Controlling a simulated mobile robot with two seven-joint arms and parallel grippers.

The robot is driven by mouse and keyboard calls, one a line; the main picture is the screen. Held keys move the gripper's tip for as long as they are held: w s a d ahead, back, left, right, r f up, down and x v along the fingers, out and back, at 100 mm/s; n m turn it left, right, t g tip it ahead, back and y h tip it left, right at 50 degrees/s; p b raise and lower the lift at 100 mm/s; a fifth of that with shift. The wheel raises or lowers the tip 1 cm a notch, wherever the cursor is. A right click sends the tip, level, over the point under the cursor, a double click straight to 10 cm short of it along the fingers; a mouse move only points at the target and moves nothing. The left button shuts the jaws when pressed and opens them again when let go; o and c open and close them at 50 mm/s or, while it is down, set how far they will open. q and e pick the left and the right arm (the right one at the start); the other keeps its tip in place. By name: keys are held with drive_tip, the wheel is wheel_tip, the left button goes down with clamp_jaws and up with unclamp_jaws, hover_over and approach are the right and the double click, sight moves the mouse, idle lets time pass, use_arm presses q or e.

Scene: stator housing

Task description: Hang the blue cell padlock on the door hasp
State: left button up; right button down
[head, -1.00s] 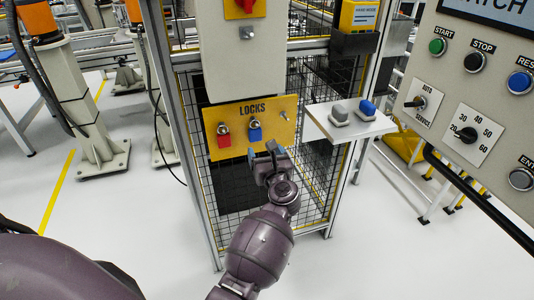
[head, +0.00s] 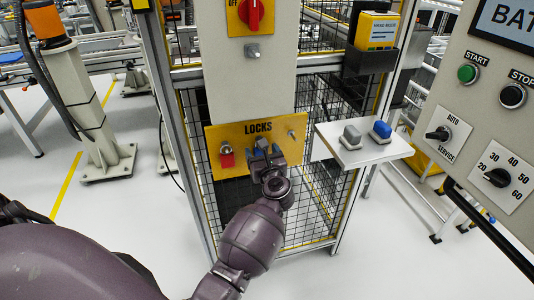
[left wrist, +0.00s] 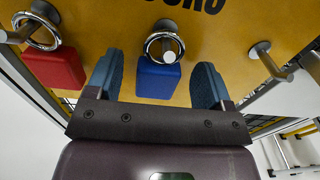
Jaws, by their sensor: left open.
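The blue padlock (left wrist: 158,80) hangs by its shackle on the middle peg of the yellow LOCKS board (head: 222,135). My left gripper (head: 262,150) is right at it; in the left wrist view the two fingers (left wrist: 158,88) stand open, one on each side of the blue body, with gaps on both sides. In the head view the gripper hides most of the blue padlock. A red padlock (head: 226,158) hangs on the left peg, and the right peg (head: 291,132) is empty. A metal fitting (head: 253,51) sits below the red switch; I cannot tell if it is the hasp. My right gripper is not in view.
A small white shelf (head: 378,152) to the right holds a grey-topped piece (head: 351,136) and a blue-topped piece (head: 381,131). A control panel (head: 490,110) fills the right side. Wire mesh fencing stands behind the board.

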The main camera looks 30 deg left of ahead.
use_arm(q)
drive_tip(key=shift+w+a, duration=0.1)
drive_tip(key=shift+a, duration=0.05)
drive_tip(key=c, duration=1.1)
drive_tip(key=shift+o, duration=0.2)
drive_tip(key=shift+r+p, duration=0.4)
drive_tip(key=shift+r, duration=0.25)
drive_tip(key=shift+s+d, duration=0.2)
drive_tip(key=shift+d, duration=0.05)
drive_tip(key=shift+v, duration=1.45)
